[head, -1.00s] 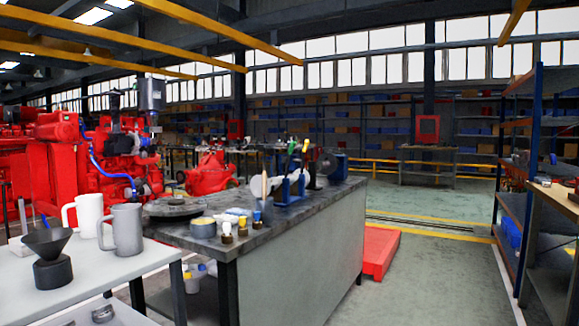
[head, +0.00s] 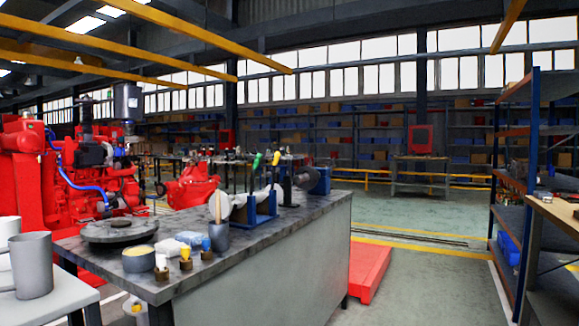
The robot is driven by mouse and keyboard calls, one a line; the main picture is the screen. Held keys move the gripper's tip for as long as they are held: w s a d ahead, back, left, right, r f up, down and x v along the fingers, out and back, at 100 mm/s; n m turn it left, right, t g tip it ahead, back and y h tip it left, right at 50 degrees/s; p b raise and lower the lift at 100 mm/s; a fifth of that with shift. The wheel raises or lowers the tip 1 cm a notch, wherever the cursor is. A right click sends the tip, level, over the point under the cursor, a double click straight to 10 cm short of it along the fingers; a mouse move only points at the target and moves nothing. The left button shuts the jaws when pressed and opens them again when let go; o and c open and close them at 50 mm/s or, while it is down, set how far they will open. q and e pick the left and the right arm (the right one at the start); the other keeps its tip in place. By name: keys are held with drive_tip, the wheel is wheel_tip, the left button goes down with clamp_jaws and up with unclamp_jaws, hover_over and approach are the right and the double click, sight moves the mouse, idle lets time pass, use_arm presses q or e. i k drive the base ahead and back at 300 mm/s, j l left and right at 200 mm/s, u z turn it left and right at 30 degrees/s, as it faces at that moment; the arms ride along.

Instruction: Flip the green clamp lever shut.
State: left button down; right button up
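A green-handled lever (head: 257,161) stands roughly upright above the dark workbench in the head view. It rises at a blue bracket-like fixture (head: 263,210) on the bench top. A yellow-tipped lever (head: 276,158) stands close to its right. The clamp parts under the green handle are too small and dark to make out. Neither of my grippers is in view.
The workbench (head: 205,272) also carries a grey disc (head: 119,230), a yellow-filled tub (head: 139,259) and a dark cup (head: 219,238). A white table with a grey mug (head: 32,265) is at near left.

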sight(259, 157)
drive_tip(key=i+l, duration=0.45)
drive_tip(key=i+l+z, duration=0.1)
drive_tip(key=i+l, duration=0.3)
drive_tip(key=i, duration=0.15)
drive_tip(key=i+l+z, duration=0.1)
drive_tip(key=i+l, duration=0.3)
drive_tip(key=i, duration=0.1)
